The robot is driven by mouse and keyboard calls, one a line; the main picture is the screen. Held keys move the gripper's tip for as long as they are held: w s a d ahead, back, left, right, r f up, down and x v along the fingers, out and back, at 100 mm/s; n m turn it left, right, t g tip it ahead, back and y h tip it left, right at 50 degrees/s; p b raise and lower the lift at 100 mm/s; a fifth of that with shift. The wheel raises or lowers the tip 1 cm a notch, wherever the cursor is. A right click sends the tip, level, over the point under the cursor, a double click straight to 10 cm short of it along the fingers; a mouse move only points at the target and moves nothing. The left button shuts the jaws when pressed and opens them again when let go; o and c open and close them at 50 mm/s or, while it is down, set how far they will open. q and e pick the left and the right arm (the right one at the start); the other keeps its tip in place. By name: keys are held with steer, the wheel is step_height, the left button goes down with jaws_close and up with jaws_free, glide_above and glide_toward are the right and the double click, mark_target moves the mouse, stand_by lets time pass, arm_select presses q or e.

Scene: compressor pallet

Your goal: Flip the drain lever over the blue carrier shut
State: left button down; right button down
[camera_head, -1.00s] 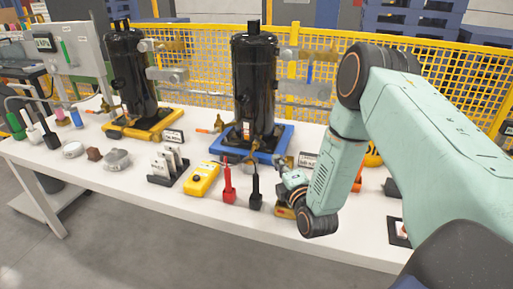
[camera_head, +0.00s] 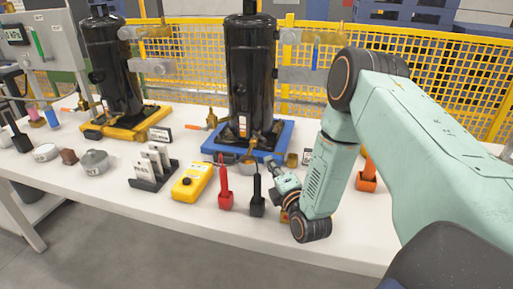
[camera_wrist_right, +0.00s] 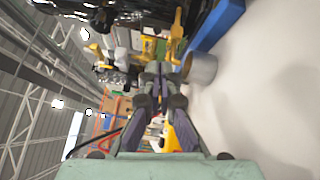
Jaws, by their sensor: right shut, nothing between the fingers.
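The blue carrier (camera_head: 283,140) stands on the white table and holds a tall black compressor (camera_head: 250,75). A brass drain valve (camera_head: 262,143) sits at its front, above a small metal cup (camera_head: 246,165). The lever's exact position is too small to tell. My right gripper (camera_head: 271,163) is shut and empty, just in front of the carrier's front edge. In the right wrist view its fingertips (camera_wrist_right: 157,69) are together, beside the cup (camera_wrist_right: 200,69) and below the brass valve (camera_wrist_right: 177,32). The blue carrier edge (camera_wrist_right: 215,24) also shows there. My left gripper is out of view.
A yellow carrier (camera_head: 100,130) with another black compressor stands left. A yellow meter (camera_head: 193,181), red probe (camera_head: 225,190), black probe (camera_head: 257,196) and card rack (camera_head: 150,170) stand near the front edge. A yellow fence (camera_head: 400,75) runs behind.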

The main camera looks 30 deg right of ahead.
steer(key=b+x, duration=0.3)
steer(key=x, duration=0.6)
steer(key=shift+w, duration=0.3)
steer(key=shift+r, duration=0.1)
steer(key=shift+s+d+n+y+p, duration=0.1)
steer(key=shift+d+n+y+p, duration=0.2)
steer(key=shift+n+y+p, duration=0.15)
steer(key=shift+y+p, duration=0.3)
steer(key=shift+y, duration=0.05)
